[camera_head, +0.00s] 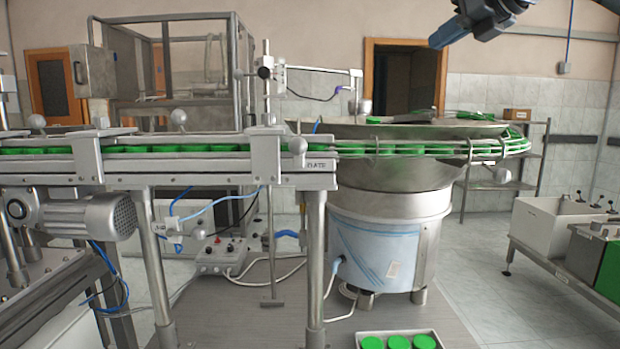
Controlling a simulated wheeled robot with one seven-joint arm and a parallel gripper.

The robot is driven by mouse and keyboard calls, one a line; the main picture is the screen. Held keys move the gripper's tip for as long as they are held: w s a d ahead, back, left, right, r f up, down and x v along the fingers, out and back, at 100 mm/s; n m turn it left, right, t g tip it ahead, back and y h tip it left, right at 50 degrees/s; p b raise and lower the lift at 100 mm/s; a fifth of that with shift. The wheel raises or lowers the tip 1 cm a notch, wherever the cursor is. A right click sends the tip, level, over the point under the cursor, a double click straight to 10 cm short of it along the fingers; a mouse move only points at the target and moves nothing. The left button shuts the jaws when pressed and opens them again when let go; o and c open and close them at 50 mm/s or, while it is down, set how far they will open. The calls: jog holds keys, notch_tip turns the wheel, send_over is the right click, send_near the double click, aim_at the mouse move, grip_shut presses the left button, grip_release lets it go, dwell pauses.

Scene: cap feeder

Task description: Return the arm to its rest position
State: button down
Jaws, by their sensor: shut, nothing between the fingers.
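My gripper (446,36) shows at the top right of the head view, high above the bowl feeder. Its blue tip points down and to the left, and my dark wrist is behind it. It is shut and holds nothing. The rest of my arm runs out of the top edge of the picture. My gripper appears in front of the wall and the top of the brown doorway, apart from the machine.
The round metal bowl feeder (390,207) stands in the middle. A conveyor (215,174) with green caps (165,148) runs left from it. A white tray (400,333) of green caps sits at the bottom. White bins (550,222) stand right. Floor at lower right is clear.

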jog(key=s+a+f+g+y, duration=0.2)
jog(key=a+f+y, duration=0.3)
jog(key=a+f, duration=0.4)
jog(key=s+a+f+m+t+y, duration=0.1)
jog(key=s+a+f+m+y, duration=0.35)
jog(key=s+f, duration=0.35)
jog(key=s+a+f+m+t+y, duration=0.1)
jog(key=s+a+f+m+y, duration=0.35)
jog(key=s+f, duration=0.4)
jog(key=s+d+f+m+t+h, duration=0.45)
jog(key=s+f+m+h, duration=0.45)
jog(key=s+f+m, duration=0.3)
jog(key=s+d+f+m+t+h, duration=0.3)
jog(key=s+f+m+t+h, duration=0.45)
jog(key=m, duration=0.65)
jog(key=s+d+f+m+g+h, duration=0.1)
jog(key=s+d+f+g, duration=0.1)
jog(key=s, duration=0.6)
jog(key=s+d+f+m+g+h, duration=0.1)
jog(key=s+d+f+m+g, duration=0.1)
jog(key=s, duration=0.6)
jog(key=s+d+f+m+g+h, duration=0.2)
jog(key=s+d+f+g, duration=0.1)
jog(key=s, duration=0.6)
jog(key=f+g, duration=0.1)
jog(key=g, duration=0.1)
jog(key=shift+d+g, duration=0.15)
jog(key=shift+g, duration=0.15)
